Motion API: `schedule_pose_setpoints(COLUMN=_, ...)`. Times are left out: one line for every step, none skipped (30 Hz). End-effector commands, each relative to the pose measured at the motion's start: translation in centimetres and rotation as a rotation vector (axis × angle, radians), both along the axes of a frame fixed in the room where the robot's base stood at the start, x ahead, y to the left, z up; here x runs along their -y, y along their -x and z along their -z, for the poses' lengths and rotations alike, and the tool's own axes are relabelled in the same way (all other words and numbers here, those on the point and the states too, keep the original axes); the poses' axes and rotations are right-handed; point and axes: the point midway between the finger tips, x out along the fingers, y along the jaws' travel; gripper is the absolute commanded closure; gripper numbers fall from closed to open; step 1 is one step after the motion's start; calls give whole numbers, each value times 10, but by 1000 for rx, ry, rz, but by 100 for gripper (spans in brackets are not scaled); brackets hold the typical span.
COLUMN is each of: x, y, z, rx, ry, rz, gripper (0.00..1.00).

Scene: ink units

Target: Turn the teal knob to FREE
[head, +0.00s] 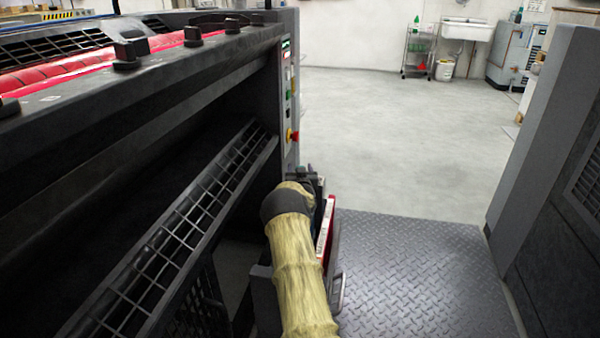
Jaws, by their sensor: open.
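My arm, in a straw-coloured sleeve with a dark band, reaches up from the bottom centre of the head view. Its wrist hides most of my gripper (316,183); only dark parts show just past the sleeve's end. The gripper is open, with nothing seen between its fingers. It is at a low unit (262,295) with a red and white edge panel (326,226), beside the press's end. I cannot make out the teal knob or a FREE mark; my arm covers much of that unit.
The dark press (130,140) with red rollers and a slanted grid guard (190,215) fills the left. A control strip (290,100) has buttons and a red-yellow emergency stop (292,135). A tread-plate step (410,270) lies right, before a grey cabinet (545,150). Floor beyond is clear.

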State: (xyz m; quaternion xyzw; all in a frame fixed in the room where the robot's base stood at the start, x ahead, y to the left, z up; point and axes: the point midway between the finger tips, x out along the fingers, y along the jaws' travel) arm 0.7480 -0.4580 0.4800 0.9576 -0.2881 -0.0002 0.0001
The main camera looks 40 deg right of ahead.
Motion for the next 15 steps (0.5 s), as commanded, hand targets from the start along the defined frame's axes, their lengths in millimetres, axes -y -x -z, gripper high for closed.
schedule_pose_setpoints(x=0, y=0, z=0, rx=0, ry=0, rz=0, gripper=44)
schedule_pose_setpoints(x=0, y=0, z=0, rx=0, ry=0, rz=0, gripper=44)
schedule_pose_setpoints(x=0, y=0, z=0, rx=0, ry=0, rz=0, gripper=44)
schedule_pose_setpoints(x=0, y=0, z=0, rx=0, ry=0, rz=0, gripper=44)
schedule_pose_setpoints(x=0, y=0, z=0, rx=0, ry=0, rz=0, gripper=44)
schedule_pose_setpoints(x=0, y=0, z=0, rx=0, ry=0, rz=0, gripper=48)
schedule_pose_setpoints(x=0, y=0, z=0, rx=0, ry=0, rz=0, gripper=54)
schedule_pose_setpoints(x=0, y=0, z=0, rx=0, ry=0, rz=0, gripper=60)
schedule_pose_setpoints(x=0, y=0, z=0, rx=0, ry=0, rz=0, gripper=68)
schedule_pose_setpoints(x=0, y=0, z=0, rx=0, ry=0, rz=0, gripper=73)
schedule_pose_setpoints(x=0, y=0, z=0, rx=0, ry=0, rz=0, gripper=79)
schedule_pose_setpoints(x=0, y=0, z=0, rx=0, ry=0, rz=0, gripper=87)
schedule_pose_setpoints(x=0, y=0, z=0, rx=0, ry=0, rz=0, gripper=89)
schedule_pose_setpoints(x=0, y=0, z=0, rx=0, ry=0, rz=0, gripper=89)
schedule_pose_setpoints(x=0, y=0, z=0, rx=0, ry=0, rz=1, gripper=89)
